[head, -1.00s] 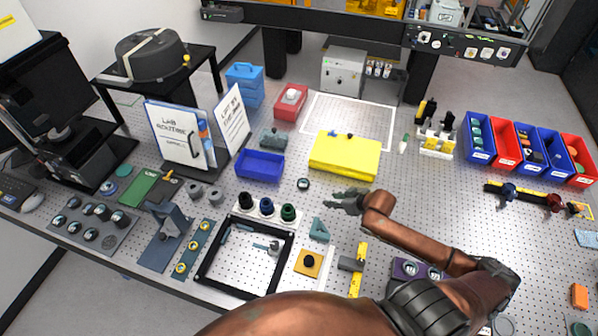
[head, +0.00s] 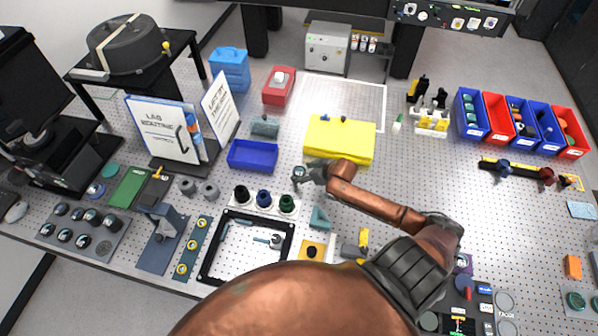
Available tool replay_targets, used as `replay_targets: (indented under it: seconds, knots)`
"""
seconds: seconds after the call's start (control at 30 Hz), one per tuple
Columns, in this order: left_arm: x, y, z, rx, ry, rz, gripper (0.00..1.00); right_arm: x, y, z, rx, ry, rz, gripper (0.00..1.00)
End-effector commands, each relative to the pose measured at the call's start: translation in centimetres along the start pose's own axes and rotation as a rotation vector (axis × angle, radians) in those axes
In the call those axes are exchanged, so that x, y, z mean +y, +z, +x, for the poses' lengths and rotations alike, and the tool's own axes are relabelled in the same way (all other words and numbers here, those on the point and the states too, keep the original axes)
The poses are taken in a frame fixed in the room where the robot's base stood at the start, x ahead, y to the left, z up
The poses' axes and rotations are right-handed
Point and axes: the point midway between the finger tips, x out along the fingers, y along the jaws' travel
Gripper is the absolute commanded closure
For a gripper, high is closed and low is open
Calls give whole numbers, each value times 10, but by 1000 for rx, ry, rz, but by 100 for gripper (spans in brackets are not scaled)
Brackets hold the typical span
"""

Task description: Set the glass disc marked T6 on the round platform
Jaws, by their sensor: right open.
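A small round disc (head: 299,171) with a dark rim lies on the perforated bench top, left of the yellow case. Its marking is too small to read, so I cannot tell whether it is T6. My right gripper (head: 304,175) is open, with its fingers right at this disc; I cannot tell whether they touch it. I cannot clearly pick out the round platform; a black machine (head: 62,150) stands at the far left. My left gripper is not in view.
A yellow case (head: 340,150) lies just beyond my right gripper, and a blue tray (head: 253,156) to its left. Three dark knobbed pieces (head: 264,197) and a black square frame (head: 205,262) are nearer. Blue and red bins (head: 497,115) stand right.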

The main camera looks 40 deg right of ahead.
Motion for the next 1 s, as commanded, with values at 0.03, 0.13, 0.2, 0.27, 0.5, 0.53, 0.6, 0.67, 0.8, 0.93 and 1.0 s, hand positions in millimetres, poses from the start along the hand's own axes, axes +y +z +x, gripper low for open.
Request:
replay_targets:
  seconds: [0.03, 0.13, 0.2, 0.27, 0.5, 0.53, 0.6, 0.67, 0.8, 0.93, 1.0]
  knots:
    - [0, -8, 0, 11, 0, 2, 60, 0, -1, 2, 1, 0, -1, 40]
    - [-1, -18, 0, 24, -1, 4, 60, 0, -1, 2, 1, -1, -2, 40]
    - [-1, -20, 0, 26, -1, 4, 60, -1, -1, 2, 1, -1, -2, 40]
    - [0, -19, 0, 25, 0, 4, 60, -1, -1, 2, 1, -1, -3, 42]
    - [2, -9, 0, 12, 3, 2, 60, -1, -1, 2, 1, -1, -3, 58]
    - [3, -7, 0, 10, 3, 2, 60, -1, -1, 2, 1, -1, -3, 60]
    - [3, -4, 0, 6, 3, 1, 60, -1, -1, 2, 1, -1, -3, 65]
    - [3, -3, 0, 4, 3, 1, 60, -1, -1, 2, 1, -1, -3, 69]
    - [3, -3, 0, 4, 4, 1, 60, -1, -1, 2, 0, -1, -3, 79]
    - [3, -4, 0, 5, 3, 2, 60, -1, -1, 2, 1, -1, -3, 86]
    - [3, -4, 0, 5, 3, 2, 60, -1, -1, 2, 1, -1, -3, 90]
